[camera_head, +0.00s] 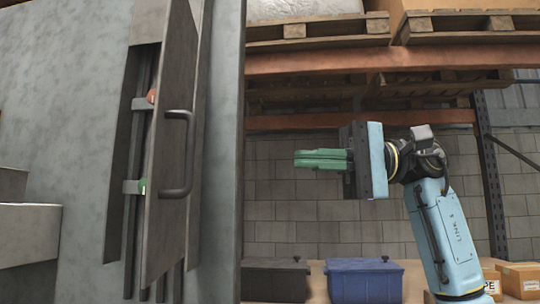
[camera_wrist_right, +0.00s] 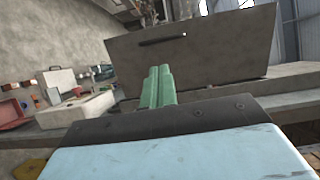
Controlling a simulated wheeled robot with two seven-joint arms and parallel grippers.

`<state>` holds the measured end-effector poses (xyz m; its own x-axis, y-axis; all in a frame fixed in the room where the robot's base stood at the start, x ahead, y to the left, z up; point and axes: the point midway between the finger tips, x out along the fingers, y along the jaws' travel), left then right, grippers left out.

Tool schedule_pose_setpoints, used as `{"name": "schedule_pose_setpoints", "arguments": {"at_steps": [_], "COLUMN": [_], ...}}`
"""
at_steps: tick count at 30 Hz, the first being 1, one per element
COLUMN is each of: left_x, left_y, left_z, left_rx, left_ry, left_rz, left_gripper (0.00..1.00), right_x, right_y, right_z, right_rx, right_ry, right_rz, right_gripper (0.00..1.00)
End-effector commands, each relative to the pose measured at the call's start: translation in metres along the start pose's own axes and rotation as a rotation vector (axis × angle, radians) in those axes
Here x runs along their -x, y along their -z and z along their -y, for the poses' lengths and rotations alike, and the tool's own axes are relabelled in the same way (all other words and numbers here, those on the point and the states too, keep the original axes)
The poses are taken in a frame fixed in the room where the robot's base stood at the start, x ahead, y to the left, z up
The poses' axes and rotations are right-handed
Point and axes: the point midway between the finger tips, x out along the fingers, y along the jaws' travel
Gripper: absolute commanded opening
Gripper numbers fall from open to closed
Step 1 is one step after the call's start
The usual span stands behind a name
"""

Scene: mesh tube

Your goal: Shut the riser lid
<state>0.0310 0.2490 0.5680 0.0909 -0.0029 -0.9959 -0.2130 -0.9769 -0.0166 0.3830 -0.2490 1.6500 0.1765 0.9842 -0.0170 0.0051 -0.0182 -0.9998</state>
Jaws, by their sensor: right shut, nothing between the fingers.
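The riser lid (camera_head: 165,150) is a grey metal panel with a dark bar handle (camera_head: 188,155). It stands open, swung out from the tall grey riser wall (camera_head: 60,100). Behind it, the opening shows dark vertical pipes (camera_head: 140,215), light brackets and small red and green parts. My right gripper (camera_head: 298,159) has green fingers, shut and empty, pointing left towards the lid with a clear gap between. In the right wrist view the lid (camera_wrist_right: 215,55) is ahead of the shut fingers (camera_wrist_right: 160,70), with its handle (camera_wrist_right: 163,41) on its face. My left gripper is not in view.
A rack with an orange beam (camera_head: 350,60) and wooden pallets (camera_head: 310,28) stands behind. A dark bin (camera_head: 275,280), a blue bin (camera_head: 365,280) and cardboard boxes (camera_head: 522,278) sit low at the back. Space between the lid and my right gripper looks clear.

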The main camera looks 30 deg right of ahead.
Motion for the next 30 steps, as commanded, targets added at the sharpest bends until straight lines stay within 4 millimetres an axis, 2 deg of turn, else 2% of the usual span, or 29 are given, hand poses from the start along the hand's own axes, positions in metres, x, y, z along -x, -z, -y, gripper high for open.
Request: {"name": "schedule_pose_setpoints", "arguments": {"at_steps": [15, 21, 30], "left_x": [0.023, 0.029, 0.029], "left_y": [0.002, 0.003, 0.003], "left_z": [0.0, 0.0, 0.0], "left_rx": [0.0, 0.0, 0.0], "left_ry": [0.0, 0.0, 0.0], "left_rz": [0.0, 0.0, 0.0], "left_gripper": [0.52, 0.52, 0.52], "right_x": [-0.104, -0.125, -0.13], "right_y": [0.0, 0.0, 0.0], "right_z": [0.002, 0.001, 0.0], "right_rx": [-0.007, -0.008, -0.008], "right_ry": [0.002, 0.003, 0.004], "right_rz": [0.007, 0.005, 0.003], "right_gripper": [0.0, 0.0, 0.0]}}
